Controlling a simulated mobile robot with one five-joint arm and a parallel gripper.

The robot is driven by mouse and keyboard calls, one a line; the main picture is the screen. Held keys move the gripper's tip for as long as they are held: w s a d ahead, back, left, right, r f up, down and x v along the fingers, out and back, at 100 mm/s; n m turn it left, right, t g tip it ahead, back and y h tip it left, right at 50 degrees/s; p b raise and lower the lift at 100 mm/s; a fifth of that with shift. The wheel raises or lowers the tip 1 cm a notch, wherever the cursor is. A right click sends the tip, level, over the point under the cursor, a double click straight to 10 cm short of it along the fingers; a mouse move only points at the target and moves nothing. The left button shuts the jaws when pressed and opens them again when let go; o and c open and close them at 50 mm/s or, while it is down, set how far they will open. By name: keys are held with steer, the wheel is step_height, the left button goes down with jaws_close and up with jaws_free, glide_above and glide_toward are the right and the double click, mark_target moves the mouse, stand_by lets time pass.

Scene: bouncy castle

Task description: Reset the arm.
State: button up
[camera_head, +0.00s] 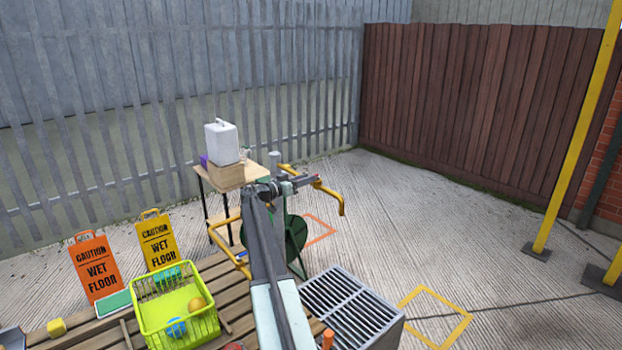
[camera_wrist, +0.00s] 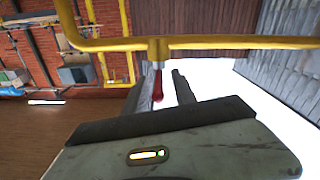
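My arm reaches up from the bottom of the head view, and my gripper (camera_head: 303,182) is at its far end, turned to the right. It is raised beside a wooden table and near a yellow bar (camera_head: 329,190). In the wrist view two dark fingers of my gripper (camera_wrist: 168,86) stand apart with bright background between them. The yellow bar (camera_wrist: 230,42) crosses close in front of the camera, and a red-tipped piece hangs from its middle. I cannot tell whether the fingers touch it. I see nothing held.
A wooden table (camera_head: 228,178) carries a white container (camera_head: 221,142). A green round object (camera_head: 297,232) stands behind my arm. A lime basket (camera_head: 157,330) with balls sits on slats at lower left, near caution signs (camera_head: 97,267). A metal grate (camera_head: 350,310) is right of my arm. Open concrete lies right.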

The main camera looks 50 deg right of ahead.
steer(key=v, duration=0.4)
steer(key=shift+a, duration=0.25)
